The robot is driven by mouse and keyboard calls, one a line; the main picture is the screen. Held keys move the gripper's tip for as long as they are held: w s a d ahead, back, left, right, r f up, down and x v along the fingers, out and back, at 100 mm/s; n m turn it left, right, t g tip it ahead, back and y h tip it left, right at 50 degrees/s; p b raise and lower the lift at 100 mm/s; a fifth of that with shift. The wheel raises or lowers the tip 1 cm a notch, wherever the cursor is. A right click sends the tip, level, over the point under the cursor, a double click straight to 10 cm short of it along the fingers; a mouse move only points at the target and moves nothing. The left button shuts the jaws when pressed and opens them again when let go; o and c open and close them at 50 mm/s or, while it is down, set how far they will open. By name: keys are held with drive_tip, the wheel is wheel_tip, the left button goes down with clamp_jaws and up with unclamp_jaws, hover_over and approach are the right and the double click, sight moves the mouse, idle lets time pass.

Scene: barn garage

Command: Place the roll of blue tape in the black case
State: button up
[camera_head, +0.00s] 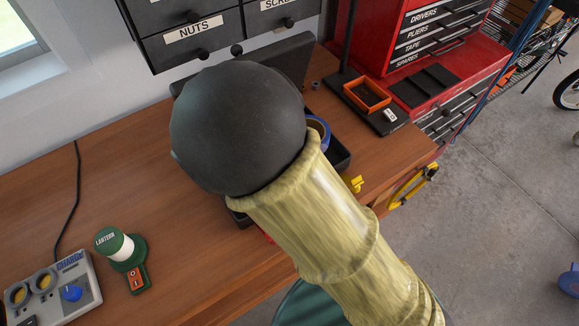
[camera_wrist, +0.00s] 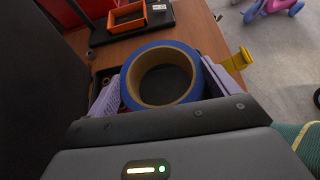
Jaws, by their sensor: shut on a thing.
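The roll of blue tape (camera_wrist: 160,46) has a tan core and sits between the two lavender finger pads of my gripper (camera_wrist: 160,72), which is shut on it. In the head view only a sliver of the tape (camera_head: 319,127) shows past my arm. The black case (camera_head: 340,157) stands open on the wooden workbench, its raised lid (camera_head: 292,58) toward the wall. The tape appears over or within the case's right part; I cannot tell whether it touches the bottom. My arm hides most of the case and my gripper in the head view.
An orange-rimmed tray (camera_head: 367,95) on a black stand base and a red tool chest (camera_head: 440,60) are to the right. A yellow clamp (camera_head: 408,188) is at the bench edge. A lantern (camera_head: 120,247) and a charger box (camera_head: 55,290) stand left. Drawers (camera_head: 195,35) hang above.

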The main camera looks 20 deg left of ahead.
wheel_tip(320, 180, down, 5)
idle(0.3)
drive_tip(key=shift+f, duration=2.1)
drive_tip(key=shift+f, duration=0.1)
drive_tip(key=o, duration=0.8)
drive_tip(key=shift+w, duration=0.1)
drive_tip(key=shift+o, duration=0.2)
drive_tip(key=shift+s, duration=0.2)
drive_tip(key=b+v, duration=0.1)
drive_tip(key=v, duration=1.1)
